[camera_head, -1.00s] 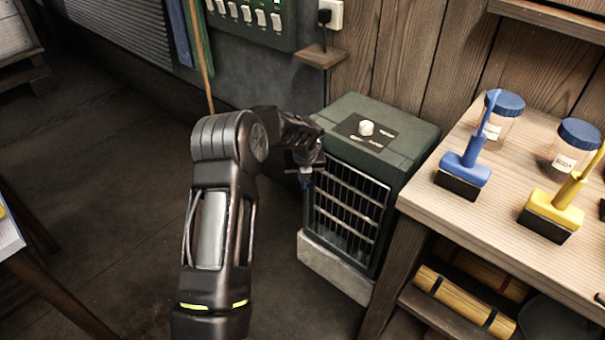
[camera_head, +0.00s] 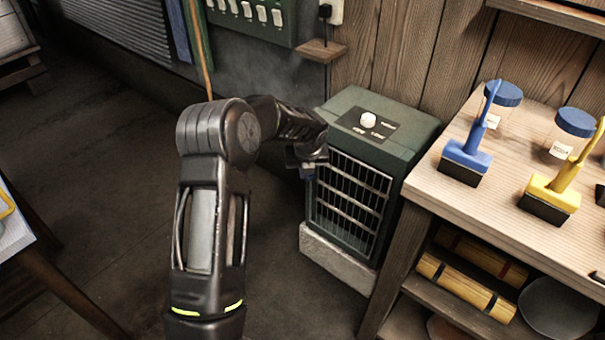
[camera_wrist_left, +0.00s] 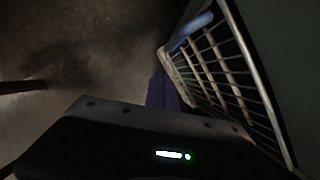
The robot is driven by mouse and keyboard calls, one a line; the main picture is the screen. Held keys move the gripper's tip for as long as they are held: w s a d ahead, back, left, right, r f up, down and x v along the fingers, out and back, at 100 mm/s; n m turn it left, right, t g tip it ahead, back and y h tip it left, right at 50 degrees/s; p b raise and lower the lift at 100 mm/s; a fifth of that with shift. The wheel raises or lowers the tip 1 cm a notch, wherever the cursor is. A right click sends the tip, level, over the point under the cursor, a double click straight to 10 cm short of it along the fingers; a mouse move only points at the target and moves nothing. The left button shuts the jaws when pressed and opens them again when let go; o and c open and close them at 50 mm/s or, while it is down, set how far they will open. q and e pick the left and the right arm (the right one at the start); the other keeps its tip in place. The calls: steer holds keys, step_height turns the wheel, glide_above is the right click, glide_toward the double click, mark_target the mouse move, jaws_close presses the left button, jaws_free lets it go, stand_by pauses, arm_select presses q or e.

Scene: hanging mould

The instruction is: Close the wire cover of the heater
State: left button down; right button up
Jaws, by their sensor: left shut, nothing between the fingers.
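The green heater (camera_head: 385,128) stands on a pale block against the plank wall. Its wire cover (camera_head: 350,200) is on the front and looks flush or nearly flush with it; a small gap cannot be ruled out. In the left wrist view the wire cover (camera_wrist_left: 228,75) runs along the right side, with a blue handle (camera_wrist_left: 190,32) near its upper edge. My left gripper (camera_head: 307,174) is at the cover's left edge, shut and empty. Its dark bluish fingers (camera_wrist_left: 163,92) show close beside the bars; contact is unclear. My right gripper is in neither view.
A wooden bench (camera_head: 480,210) with brushes and jars stands close on the heater's right. A small wall shelf (camera_head: 320,51) is behind the heater. Another table edge (camera_head: 45,250) is at the lower left. The floor (camera_head: 110,170) left of my arm is clear.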

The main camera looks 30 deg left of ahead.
arm_select(q)
steer(key=v, duration=0.6)
steer(key=shift+s, duration=0.3)
steer(key=shift+a+r, duration=0.1)
steer(key=s+d+f+n+t+h+p, duration=0.1)
steer(key=d+f+n+h, duration=0.15)
steer(key=d+n, duration=0.35)
steer(key=s+d+f+n+h+p, duration=0.1)
steer(key=d+f+n, duration=0.3)
steer(key=d+n, duration=0.25)
steer(key=s+d+f+n+t+h+p, duration=0.1)
steer(key=d+f+n+h, duration=0.15)
steer(key=d+n, duration=0.4)
steer(key=s+d+f+n+g+p, duration=0.1)
steer(key=s+d+f+n+p, duration=0.1)
steer(key=s+d, duration=0.3)
steer(key=s+d+f+n+g+p, duration=0.1)
steer(key=s+d+n, duration=0.3)
steer(key=s, duration=1)
steer(key=s+d+f+n+g+h+p, duration=0.1)
steer(key=s+d+n+p, duration=0.3)
steer(key=s, duration=0.6)
steer(key=shift+d+f+n+g, duration=0.4)
steer(key=shift+d+f+g, duration=0.4)
